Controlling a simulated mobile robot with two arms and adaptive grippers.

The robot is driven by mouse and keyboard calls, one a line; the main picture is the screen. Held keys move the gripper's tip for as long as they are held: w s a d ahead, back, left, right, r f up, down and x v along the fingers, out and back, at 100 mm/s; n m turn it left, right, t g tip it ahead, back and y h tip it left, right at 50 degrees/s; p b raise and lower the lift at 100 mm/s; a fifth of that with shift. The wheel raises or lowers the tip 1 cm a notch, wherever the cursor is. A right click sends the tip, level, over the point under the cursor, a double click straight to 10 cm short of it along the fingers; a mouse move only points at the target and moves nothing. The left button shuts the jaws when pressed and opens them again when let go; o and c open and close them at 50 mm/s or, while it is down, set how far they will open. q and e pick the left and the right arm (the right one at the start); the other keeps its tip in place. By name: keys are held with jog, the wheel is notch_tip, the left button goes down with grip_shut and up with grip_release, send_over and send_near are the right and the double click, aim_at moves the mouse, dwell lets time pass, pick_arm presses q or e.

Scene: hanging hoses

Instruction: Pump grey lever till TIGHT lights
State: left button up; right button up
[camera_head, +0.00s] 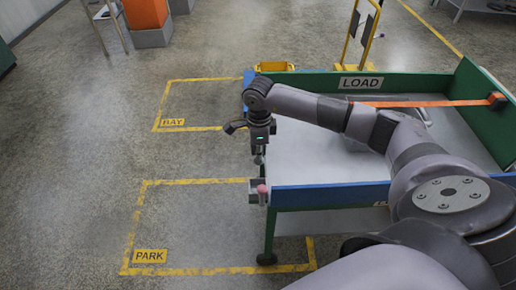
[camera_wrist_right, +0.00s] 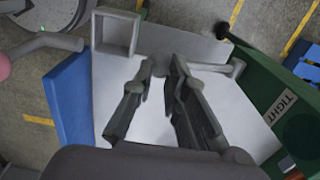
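My right gripper (camera_head: 258,150) hangs over the left edge of the bench, pointing down. In the right wrist view its two dark fingers (camera_wrist_right: 161,66) stand apart with a gap between their tips. A grey bar (camera_wrist_right: 208,68) with a short crosspiece at its right end, seemingly the grey lever, lies at the fingertips and runs partly behind the right finger. I cannot tell whether the fingers touch it. A TIGHT label (camera_wrist_right: 286,103) sits on a green housing (camera_wrist_right: 262,78); I cannot make out a lit lamp by it. My left gripper is out of view.
A square grey bracket (camera_wrist_right: 117,32) stands near the bar. A pink knob (camera_head: 262,189) is at the bench's near left corner. An orange strap (camera_head: 425,104) crosses the bench behind my arm, near the LOAD sign (camera_head: 361,82).

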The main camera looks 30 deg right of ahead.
jog(key=shift+f, duration=0.1)
jog(key=shift+s+a+f+b, duration=0.1)
jog(key=shift+s+f+b, duration=0.05)
jog(key=shift+f+b, duration=0.55)
jog(key=shift+s+a+f+b, duration=0.1)
jog(key=shift+s+f+b, duration=0.05)
jog(key=shift+f+b, duration=0.5)
jog(key=shift+f, duration=0.1)
jog(key=shift+f+b, duration=0.85)
jog(key=shift+f, duration=0.2)
jog(key=shift+w+d+r+p, duration=0.1)
jog(key=shift+r+p, duration=1.6)
jog(key=shift+r, duration=1.1)
jog(key=shift+w+d+r+p, duration=0.15)
jog(key=shift+w+r+p, duration=0.1)
jog(key=shift+r, duration=0.45)
jog(key=shift+w+d+r+p, duration=0.2)
jog(key=shift+w+r, duration=0.1)
jog(key=shift+r, duration=0.4)
jog(key=shift+w+d+r+p, duration=0.1)
jog(key=shift+w+r+p, duration=0.15)
jog(key=shift+r, duration=0.45)
jog(key=shift+f, duration=0.1)
